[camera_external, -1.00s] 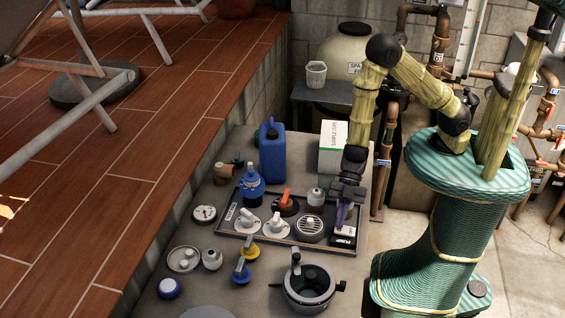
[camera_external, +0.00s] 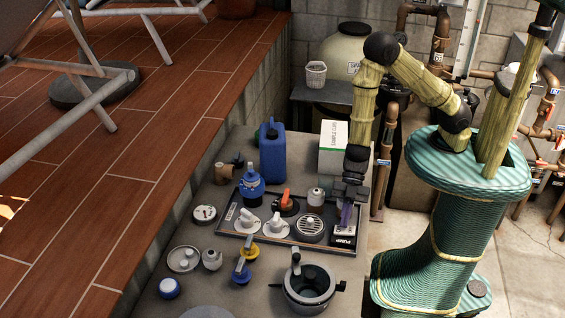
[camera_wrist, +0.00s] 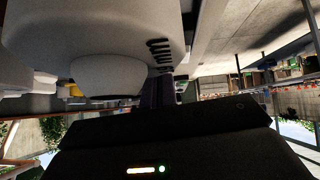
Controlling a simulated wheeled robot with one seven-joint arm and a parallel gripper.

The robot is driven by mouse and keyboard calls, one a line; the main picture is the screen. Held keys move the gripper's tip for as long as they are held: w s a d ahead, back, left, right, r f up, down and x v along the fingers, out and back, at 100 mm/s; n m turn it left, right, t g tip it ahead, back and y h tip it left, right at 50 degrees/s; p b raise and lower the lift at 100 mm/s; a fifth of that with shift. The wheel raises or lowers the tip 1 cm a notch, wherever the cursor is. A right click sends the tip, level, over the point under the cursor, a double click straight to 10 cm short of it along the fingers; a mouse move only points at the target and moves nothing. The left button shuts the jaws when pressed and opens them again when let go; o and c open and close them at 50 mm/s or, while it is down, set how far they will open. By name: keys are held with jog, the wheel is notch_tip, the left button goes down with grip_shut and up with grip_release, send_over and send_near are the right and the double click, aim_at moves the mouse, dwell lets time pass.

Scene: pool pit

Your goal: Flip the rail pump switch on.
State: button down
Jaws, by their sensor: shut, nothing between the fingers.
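A dark box with a white label (camera_external: 343,236) sits at the right end of the black tray (camera_external: 277,241). It may be the rail pump switch; its label is too small to read, and I cannot tell its on or off position. My gripper (camera_external: 345,222) points down right over this box with its purple fingers shut and empty. I cannot tell whether the fingertips touch it. In the wrist view, my dark fingers (camera_wrist: 165,92) show beside a large pale rounded thing (camera_wrist: 95,35) very close to the camera.
The tray also holds two white lever knobs (camera_external: 276,226), an orange-handled knob (camera_external: 287,203), a round grille (camera_external: 310,228) and a small pale canister (camera_external: 316,197). A blue jug (camera_external: 272,155) and a white-green box (camera_external: 333,150) stand behind. A grey pot (camera_external: 308,289) stands in front.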

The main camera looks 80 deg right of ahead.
jog(key=shift+r, duration=0.1)
jog(key=shift+r+p, duration=0.55)
jog(key=shift+p, duration=0.05)
jog(key=r+p, duration=0.2)
jog(key=r, duration=0.1)
jog(key=shift+w+p, duration=0.25)
jog(key=shift+p, duration=0.15)
jog(key=w+v, duration=0.1)
jog(key=v, duration=0.8)
jog(key=shift+w+d+r+p, duration=0.2)
jog(key=shift+w+d+p, duration=0.1)
jog(key=shift+d, duration=0.05)
